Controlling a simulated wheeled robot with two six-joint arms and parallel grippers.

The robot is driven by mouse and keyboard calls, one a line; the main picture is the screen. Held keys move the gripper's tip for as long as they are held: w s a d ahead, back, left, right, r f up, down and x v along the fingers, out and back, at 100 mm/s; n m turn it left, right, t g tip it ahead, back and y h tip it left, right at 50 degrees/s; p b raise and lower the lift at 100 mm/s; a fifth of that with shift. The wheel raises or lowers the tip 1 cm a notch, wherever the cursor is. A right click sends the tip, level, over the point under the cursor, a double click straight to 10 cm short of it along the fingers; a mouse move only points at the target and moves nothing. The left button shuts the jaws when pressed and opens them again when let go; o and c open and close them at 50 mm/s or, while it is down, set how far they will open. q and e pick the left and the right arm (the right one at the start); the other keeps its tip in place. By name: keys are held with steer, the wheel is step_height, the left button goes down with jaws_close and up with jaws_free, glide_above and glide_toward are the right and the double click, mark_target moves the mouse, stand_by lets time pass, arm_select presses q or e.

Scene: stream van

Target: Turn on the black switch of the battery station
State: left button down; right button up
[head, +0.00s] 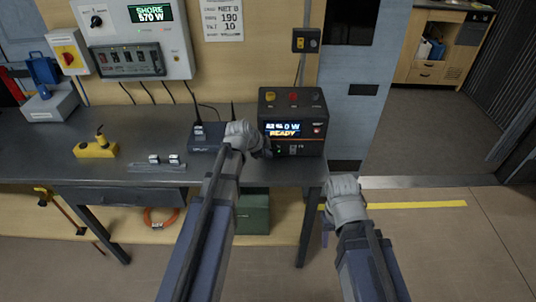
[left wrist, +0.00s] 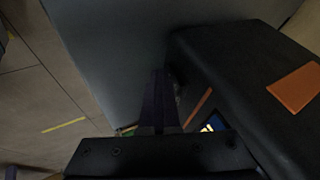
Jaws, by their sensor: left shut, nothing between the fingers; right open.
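The battery station (head: 292,105) is a dark box at the right end of the grey workbench, with a lit display reading "READY". Small controls sit low on its front, too small for me to pick out the black switch surely. My left gripper (head: 266,151) is shut and empty at the lower left of that front; I cannot tell whether it touches. In the left wrist view, the closed fingers (left wrist: 158,98) lie beside the station's dark casing (left wrist: 245,75), which bears an orange patch. My right gripper (head: 326,233) hangs open, in front of the bench's right end, mostly hidden by its wrist.
A dark radio-like box (head: 205,137) stands left of the station, partly behind my left wrist. A yellow tool (head: 96,149) and a small metal rail (head: 157,166) lie farther left on the bench (head: 60,165). Floor right of the bench is clear.

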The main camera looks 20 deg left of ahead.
arm_select(q)
steer(key=shift+r, duration=0.15)
steer(key=shift+r+p, duration=0.7)
steer(key=shift+p, duration=0.15)
steer(key=shift+w, duration=0.1)
